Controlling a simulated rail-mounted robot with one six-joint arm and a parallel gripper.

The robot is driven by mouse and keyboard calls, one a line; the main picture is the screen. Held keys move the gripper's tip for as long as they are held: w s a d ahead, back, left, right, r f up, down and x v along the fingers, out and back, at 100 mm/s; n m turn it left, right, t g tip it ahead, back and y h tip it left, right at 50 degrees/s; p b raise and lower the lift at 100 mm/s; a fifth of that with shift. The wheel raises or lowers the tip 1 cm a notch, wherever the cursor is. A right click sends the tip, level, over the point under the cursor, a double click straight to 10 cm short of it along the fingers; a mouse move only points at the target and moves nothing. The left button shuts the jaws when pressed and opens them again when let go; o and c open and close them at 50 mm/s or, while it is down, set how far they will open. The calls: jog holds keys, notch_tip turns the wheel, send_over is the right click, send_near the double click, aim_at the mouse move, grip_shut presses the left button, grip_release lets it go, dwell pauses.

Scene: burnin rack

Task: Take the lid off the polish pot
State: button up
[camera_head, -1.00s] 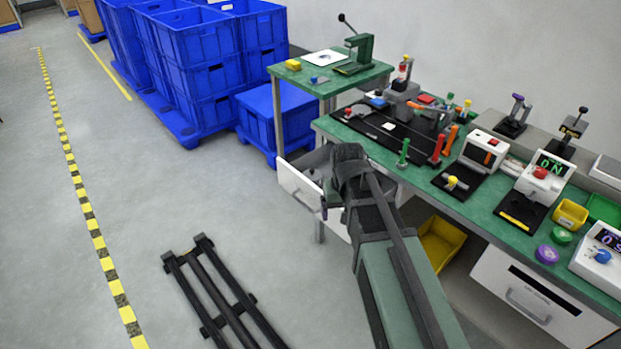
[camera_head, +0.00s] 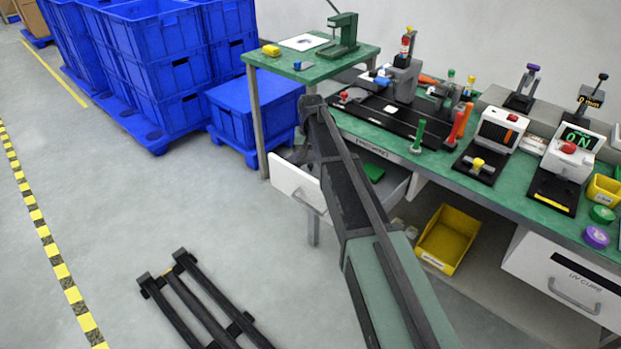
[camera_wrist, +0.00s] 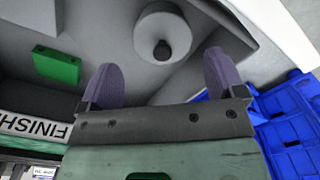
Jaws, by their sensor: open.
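In the wrist view a pale grey round pot (camera_wrist: 178,24) stands inside an open drawer (camera_wrist: 82,20). Its round lid has a dark knob (camera_wrist: 161,49) in the middle, and the lid appears to sit on the pot. My gripper (camera_wrist: 161,70) is open, with its two purple-grey fingers apart and nothing between them. The knob lies between and beyond the fingertips in the picture; I cannot tell the exact gap. In the head view my arm reaches over the drawer (camera_head: 296,186), and the pot is hidden behind it.
A green block (camera_wrist: 57,66) lies in the drawer, also in the head view (camera_head: 374,172). Drawer walls stand close around the gripper. The green bench (camera_head: 440,170) holds several devices. A yellow bin (camera_head: 447,240) sits below; blue crates (camera_head: 160,50) stand at left.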

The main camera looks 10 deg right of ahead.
aim_at(311, 166)
notch_tip(311, 166, down, 5)
jog(key=b, duration=0.5)
jog(key=shift+a+f, duration=0.1)
jog(key=shift+f, duration=0.05)
jog(key=shift+r, duration=0.2)
jog(key=shift+c, duration=0.2)
jog(key=c, duration=0.6)
jog(key=shift+r, duration=0.1)
jog(key=shift+c, duration=0.2)
notch_tip(311, 166, up, 20)
jog(key=p, duration=2)
